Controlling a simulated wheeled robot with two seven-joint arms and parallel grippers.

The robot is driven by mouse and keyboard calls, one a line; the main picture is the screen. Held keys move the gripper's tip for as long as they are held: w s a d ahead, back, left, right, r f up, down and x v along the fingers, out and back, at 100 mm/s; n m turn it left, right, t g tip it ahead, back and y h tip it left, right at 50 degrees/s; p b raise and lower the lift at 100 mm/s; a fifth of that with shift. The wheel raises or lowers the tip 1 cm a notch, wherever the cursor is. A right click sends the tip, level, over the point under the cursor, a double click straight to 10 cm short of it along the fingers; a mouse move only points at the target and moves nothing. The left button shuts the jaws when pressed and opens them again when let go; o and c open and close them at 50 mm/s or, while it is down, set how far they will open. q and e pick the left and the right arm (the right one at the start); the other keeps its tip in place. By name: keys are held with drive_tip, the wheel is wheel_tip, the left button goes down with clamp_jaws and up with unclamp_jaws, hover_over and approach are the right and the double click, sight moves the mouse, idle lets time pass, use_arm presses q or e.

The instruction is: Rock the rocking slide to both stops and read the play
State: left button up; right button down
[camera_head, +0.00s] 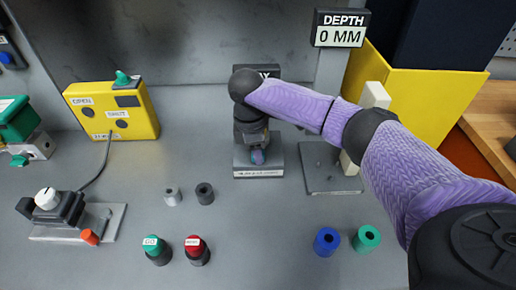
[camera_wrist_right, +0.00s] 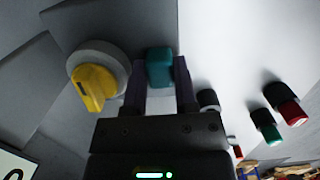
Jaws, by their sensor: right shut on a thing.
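My right gripper (camera_head: 258,150) reaches down from the purple arm over a small grey base (camera_head: 258,173) with a white label strip, whose text is too small to read. In the right wrist view, the two dark purple fingers of this gripper (camera_wrist_right: 160,85) stand either side of a teal block (camera_wrist_right: 160,66) and are shut on it. I take this block to be the slide's grip; the rest of the slide is hidden by the gripper. A dark sign (camera_head: 268,70) behind the arm is mostly covered, and no play reading is legible. My left gripper is not in view.
A yellow knob on a grey disc (camera_wrist_right: 95,88) is close left of the fingers in the wrist view. A depth display (camera_head: 340,37) reads 0 MM. Green (camera_head: 155,250) and red (camera_head: 196,250) buttons, blue (camera_head: 327,241) and green (camera_head: 366,239) rings stand in front.

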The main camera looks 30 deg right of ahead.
drive_tip(key=shift+w+a+p, duration=0.1)
drive_tip(key=shift+a+p, duration=0.05)
drive_tip(key=shift+p, duration=0.55)
idle(1.0)
drive_tip(key=shift+d+p, duration=0.25)
drive_tip(key=shift+p, duration=0.6)
idle(1.0)
drive_tip(key=shift+a+p, duration=0.1)
drive_tip(key=shift+p, duration=0.6)
idle(1.1)
drive_tip(key=shift+c, duration=1.6)
unclamp_jaws()
drive_tip(key=r+p, duration=0.1)
drive_tip(key=r, duration=0.5)
drive_tip(key=a+r+p, duration=0.1)
drive_tip(key=r, duration=0.2)
drive_tip(key=shift+w+p, duration=0.15)
drive_tip(key=shift+p, duration=0.15)
drive_tip(key=shift+a+r, duration=0.1)
drive_tip(key=shift+r, duration=0.35)
